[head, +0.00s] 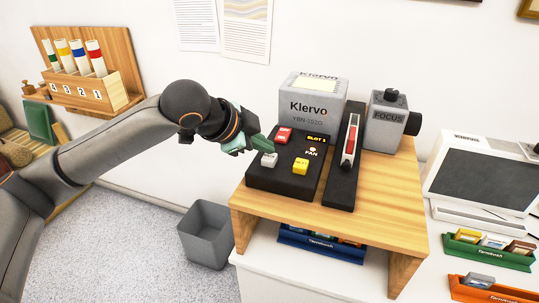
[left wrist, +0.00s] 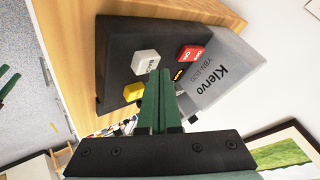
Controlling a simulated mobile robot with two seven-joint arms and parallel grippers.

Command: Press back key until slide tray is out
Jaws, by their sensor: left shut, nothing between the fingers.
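The black control panel (head: 284,180) stands on a wooden stand. It carries a pale grey key (head: 269,159), a red key (head: 283,135) and a yellow key (head: 300,167). In the left wrist view the pale key (left wrist: 144,62) bears lettering that seems to read BACK. My left gripper (head: 266,146) is shut and empty, its green fingertips by the pale and red keys. In the left wrist view the fingertips (left wrist: 161,73) overlap the pale key's edge; I cannot tell whether they touch it. The slide tray (head: 345,165) appears as a long black holder with a red-and-white piece, right of the panel.
The grey Klervo projector (head: 318,112) stands behind the panel, with the FOCUS unit (head: 385,125) at its right. A monitor (head: 483,172) and green bin (head: 488,252) are farther right.

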